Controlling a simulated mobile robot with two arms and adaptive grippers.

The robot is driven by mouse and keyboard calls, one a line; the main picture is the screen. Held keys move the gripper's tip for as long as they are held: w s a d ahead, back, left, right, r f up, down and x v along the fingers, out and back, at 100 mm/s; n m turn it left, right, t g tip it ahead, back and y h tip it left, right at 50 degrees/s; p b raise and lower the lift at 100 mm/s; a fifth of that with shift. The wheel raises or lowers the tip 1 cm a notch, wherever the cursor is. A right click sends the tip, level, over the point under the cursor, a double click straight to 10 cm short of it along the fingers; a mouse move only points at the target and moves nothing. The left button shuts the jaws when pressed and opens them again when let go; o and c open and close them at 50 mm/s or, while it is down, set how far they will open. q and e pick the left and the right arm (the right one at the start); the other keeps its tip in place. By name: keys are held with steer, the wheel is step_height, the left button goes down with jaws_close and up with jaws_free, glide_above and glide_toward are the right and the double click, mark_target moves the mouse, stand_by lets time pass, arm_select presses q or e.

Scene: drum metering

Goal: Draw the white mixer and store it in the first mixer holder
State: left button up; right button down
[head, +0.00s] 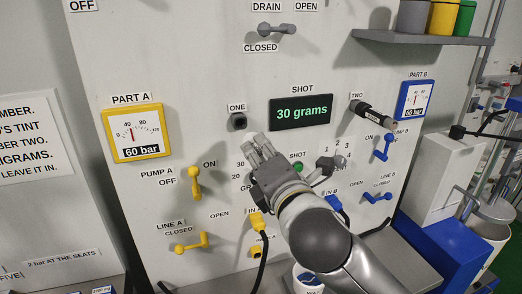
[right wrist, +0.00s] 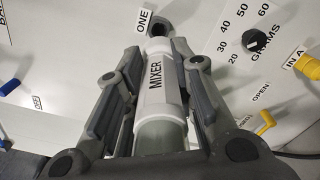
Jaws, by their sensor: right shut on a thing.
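The white mixer (right wrist: 157,85), a tube lettered MIXER, lies between the fingers of my right gripper (right wrist: 156,72) in the right wrist view. The gripper is shut on it. In the head view my right gripper (head: 260,147) is in front of the panel, just below the holder labelled ONE (head: 238,121). In the right wrist view the mixer's far end points at that holder (right wrist: 158,24); I cannot tell if they touch. A black piece with a pale band (head: 371,112) sticks out of the holder labelled TWO. My left gripper is not in view.
The yellow pump A handle (head: 195,183) and line A handle (head: 191,243) are at left. Blue handles (head: 382,148) are at right. The shot display (head: 301,112) reads 30 grams. A yellow plug with a black cable (head: 257,222) hangs below my gripper. A shelf (head: 430,40) juts out top right.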

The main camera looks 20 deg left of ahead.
mark_target(252, 140)
steer(key=shift+w+a+r, duration=0.1)
steer(key=shift+w+a, duration=0.1)
steer(key=shift+w, duration=0.1)
steer(key=shift+x, duration=2.5)
steer(key=shift+p, duration=0.95)
steer(key=shift+x, duration=1.95)
steer(key=shift+r, duration=0.1)
steer(key=c, duration=1.1)
jaws_free()
steer(key=shift+c, duration=0.2)
